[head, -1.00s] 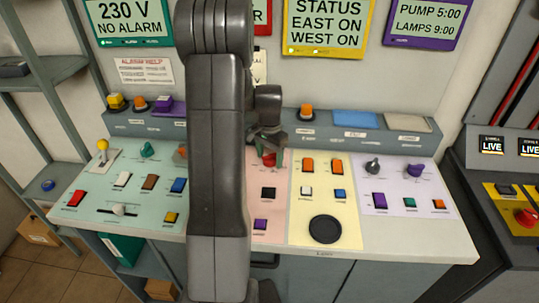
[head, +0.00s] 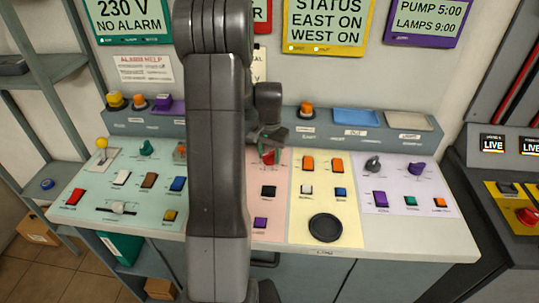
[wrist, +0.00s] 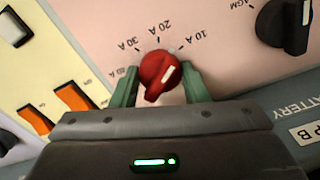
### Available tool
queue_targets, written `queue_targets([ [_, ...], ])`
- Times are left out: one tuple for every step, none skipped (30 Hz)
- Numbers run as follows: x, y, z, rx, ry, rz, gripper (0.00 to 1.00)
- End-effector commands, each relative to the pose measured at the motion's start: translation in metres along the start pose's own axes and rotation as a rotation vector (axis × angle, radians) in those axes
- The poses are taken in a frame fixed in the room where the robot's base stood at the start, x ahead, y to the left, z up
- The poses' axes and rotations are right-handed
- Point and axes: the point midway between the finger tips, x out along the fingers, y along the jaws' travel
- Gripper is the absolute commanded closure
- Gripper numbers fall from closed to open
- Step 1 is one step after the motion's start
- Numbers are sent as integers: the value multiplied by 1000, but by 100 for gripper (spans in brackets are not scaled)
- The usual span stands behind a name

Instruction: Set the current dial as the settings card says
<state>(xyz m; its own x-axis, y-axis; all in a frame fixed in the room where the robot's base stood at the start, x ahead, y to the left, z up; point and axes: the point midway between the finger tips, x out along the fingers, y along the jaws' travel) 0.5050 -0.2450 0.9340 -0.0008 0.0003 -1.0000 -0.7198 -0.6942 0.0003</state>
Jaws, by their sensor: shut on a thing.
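The current dial is a red knob (wrist: 157,72) with a white mark, on the pink panel. It also shows in the head view (head: 268,157), partly covered by my gripper. Labels 10 A, 20 A and 30 A ring it, and a further label at the left is partly hidden. The white mark lies on the knob's upper right part in the wrist view, roughly on the 10 A side. My gripper (wrist: 160,87) has its green fingers shut on the knob's two sides. A pale card (head: 259,65) on the wall is mostly hidden behind my arm, and its text is unreadable.
A black knob (wrist: 285,25) sits beside the dial in the wrist view. Orange switches (wrist: 71,97) stand on the yellow panel beyond the other finger. A raised ledge (head: 340,128) with buttons and trays runs behind the panels. My arm hides part of the desk.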

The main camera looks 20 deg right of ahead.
Motion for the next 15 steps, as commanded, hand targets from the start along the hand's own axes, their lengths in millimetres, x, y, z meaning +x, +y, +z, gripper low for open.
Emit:
queue_targets([
  [0,0,-1,-40,2,-1,82],
  [0,0,-1,-66,2,-1,82],
  [0,0,-1,-101,2,0,82],
  [0,0,-1,-127,2,0,82],
  [0,0,-1,-152,2,0,82],
  [0,0,-1,-186,2,-1,82],
  [0,0,-1,-212,3,-1,82],
  [0,0,-1,-237,3,-1,82],
  [0,0,-1,-268,3,-1,82],
  [0,0,-1,-291,3,-1,82],
  [0,0,-1,-313,3,-1,82],
  [0,0,-1,-341,3,-1,82],
  [0,0,-1,-362,3,-1,82],
  [0,0,-1,-381,3,-1,82],
  [0,0,-1,-405,3,0,82],
])
